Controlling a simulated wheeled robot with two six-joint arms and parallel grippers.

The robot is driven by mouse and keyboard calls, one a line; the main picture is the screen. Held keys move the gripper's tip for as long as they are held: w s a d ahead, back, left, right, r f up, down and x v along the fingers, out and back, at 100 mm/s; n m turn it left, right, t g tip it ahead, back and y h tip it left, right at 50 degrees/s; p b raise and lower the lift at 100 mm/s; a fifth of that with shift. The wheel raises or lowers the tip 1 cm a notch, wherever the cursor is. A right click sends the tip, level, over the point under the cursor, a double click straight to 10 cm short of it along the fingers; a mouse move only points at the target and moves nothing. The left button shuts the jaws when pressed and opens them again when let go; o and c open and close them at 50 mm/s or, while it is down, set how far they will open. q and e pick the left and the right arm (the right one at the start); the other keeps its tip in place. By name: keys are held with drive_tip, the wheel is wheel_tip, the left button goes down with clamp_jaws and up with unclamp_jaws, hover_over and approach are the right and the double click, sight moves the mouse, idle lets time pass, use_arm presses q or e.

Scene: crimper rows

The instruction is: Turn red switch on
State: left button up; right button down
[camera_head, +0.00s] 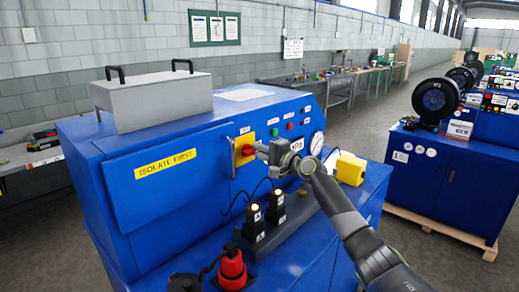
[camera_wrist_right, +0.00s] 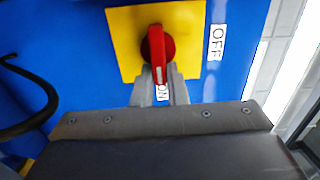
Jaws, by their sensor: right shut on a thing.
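The red switch (camera_head: 247,150) is a rotary handle on a yellow plate (camera_head: 239,158) on the blue machine's front panel. In the right wrist view the red handle (camera_wrist_right: 156,45) stands in the middle of the yellow plate (camera_wrist_right: 125,35). Its white-marked tip points down in that picture at the ON label (camera_wrist_right: 163,93); the OFF label (camera_wrist_right: 217,42) is to the right. My right gripper (camera_head: 257,148) is shut on the handle, with one grey finger on each side, also seen in the wrist view (camera_wrist_right: 160,75). My left gripper is not in view.
A grey box with black handles (camera_head: 150,98) sits on the machine (camera_head: 80,130). Two black lit units (camera_head: 254,222), a red plug (camera_head: 232,268) and a yellow block (camera_head: 350,168) sit in front. A black cable (camera_wrist_right: 35,115) passes left of the gripper.

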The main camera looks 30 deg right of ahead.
idle(0.5)
drive_tip(key=c, duration=1.4)
unclamp_jaws()
drive_tip(key=shift+c, duration=0.2)
drive_tip(key=b+v, duration=0.5)
drive_tip(key=v, duration=1.2)
drive_tip(key=shift+s+d, duration=0.15)
drive_tip(key=shift+s, duration=0.05)
drive_tip(key=shift+f, duration=0.1)
